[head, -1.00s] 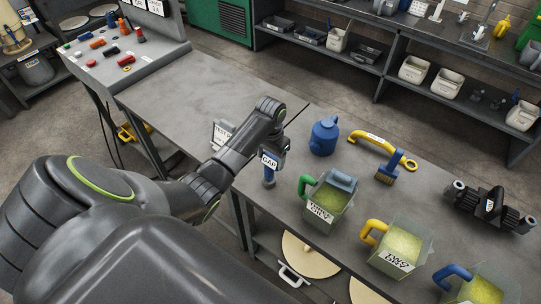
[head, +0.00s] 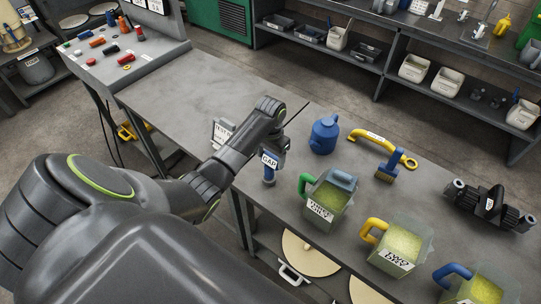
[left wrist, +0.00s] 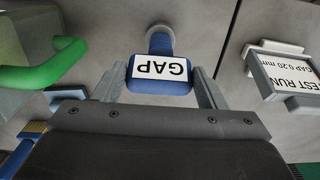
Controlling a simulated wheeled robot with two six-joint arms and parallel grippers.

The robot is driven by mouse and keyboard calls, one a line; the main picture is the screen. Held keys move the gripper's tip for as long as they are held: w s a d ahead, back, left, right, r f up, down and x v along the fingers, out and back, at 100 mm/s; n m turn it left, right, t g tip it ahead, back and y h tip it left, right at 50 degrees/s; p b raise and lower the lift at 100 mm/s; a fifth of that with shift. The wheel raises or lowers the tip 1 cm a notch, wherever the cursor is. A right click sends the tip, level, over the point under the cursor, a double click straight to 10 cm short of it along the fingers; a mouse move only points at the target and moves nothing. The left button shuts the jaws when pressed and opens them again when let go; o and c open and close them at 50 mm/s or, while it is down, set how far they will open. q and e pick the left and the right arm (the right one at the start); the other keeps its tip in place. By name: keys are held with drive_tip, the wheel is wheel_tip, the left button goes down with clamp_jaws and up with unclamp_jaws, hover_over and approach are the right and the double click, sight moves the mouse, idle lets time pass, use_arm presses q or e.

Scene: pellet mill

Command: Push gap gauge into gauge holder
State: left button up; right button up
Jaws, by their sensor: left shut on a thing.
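The gap gauge (head: 269,160) is a blue piece with a white GAP label. My left gripper (left wrist: 160,78) is shut on it, with one finger at each side of the blue body in the left wrist view, where the gauge (left wrist: 160,86) also shows. In the head view, the gauge is upright over the near edge of the grey bench, with a blue part below the label. A rounded grey-blue end shows beyond the label in the left wrist view. I cannot make out the gauge holder for certain. My right gripper is out of view.
A TEST RUN sign (head: 222,133) stands close left of the gauge. A green-handled scoop (head: 328,196) of pellets stands to its right, a blue jug (head: 323,135) behind. A yellow-handled tool (head: 372,143) and brush (head: 387,173) lie further right. The bench's left part (head: 200,90) is clear.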

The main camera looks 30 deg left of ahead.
use_arm(q)
drive_tip(key=shift+f, duration=0.15)
idle(0.6)
drive_tip(key=o, duration=1.8)
drive_tip(key=shift+r, duration=3.5)
